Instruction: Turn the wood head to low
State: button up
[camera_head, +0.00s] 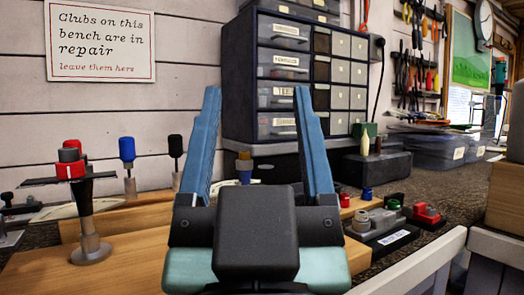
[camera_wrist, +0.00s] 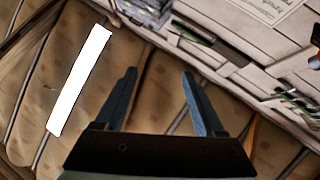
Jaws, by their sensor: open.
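My gripper (camera_head: 255,92) is open, its two blue fingers raised and spread with nothing between them. It also shows open and empty in the wrist view (camera_wrist: 158,74). I cannot identify the wood head or a low mark with certainty. At the left of the head view, a red and black piece (camera_head: 71,163) sits on top of an upright stand (camera_head: 90,248), apart from my gripper. Behind it stand a blue-topped piece (camera_head: 127,150) and a black-topped piece (camera_head: 175,147). My gripper hides part of the bench.
A drawer cabinet (camera_head: 284,68) stands against the wall behind my gripper. A dark tray (camera_head: 383,240) with small red and grey parts lies right of it. Clear bins (camera_head: 430,148) stand farther back. A white strip (camera_wrist: 80,82) shows in the wrist view.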

jog(key=w+r+g+p, duration=0.2)
jog(key=w+r+p, duration=0.2)
jog(key=r+p, duration=0.5)
jog(key=g+y+p, duration=0.2)
jog(key=g+p, duration=0.5)
jog(key=p, duration=1.7)
send_over(259, 181)
jog(key=a, duration=0.2)
notch_tip(259, 181, down, 7)
jog(key=s+m+g+y+p, duration=0.1)
jog(key=s+m+y+p, duration=0.1)
jog(key=s+m, duration=0.1)
jog(key=s+d+f+m+t+h, duration=0.15)
jog(key=s+d+f+m, duration=0.35)
jog(key=s+f+m, duration=0.55)
jog(key=w+m+p, duration=0.1)
jog(key=w, duration=0.4)
jog(key=w+a+m+p, duration=0.1)
jog(key=w, duration=0.4)
jog(key=w+m+p, duration=0.1)
jog(key=w, duration=0.4)
jog(key=shift+w+a+f+p, duration=0.15)
jog(key=shift+w+a+p, duration=0.05)
jog(key=shift+p, duration=0.2)
grip_shut()
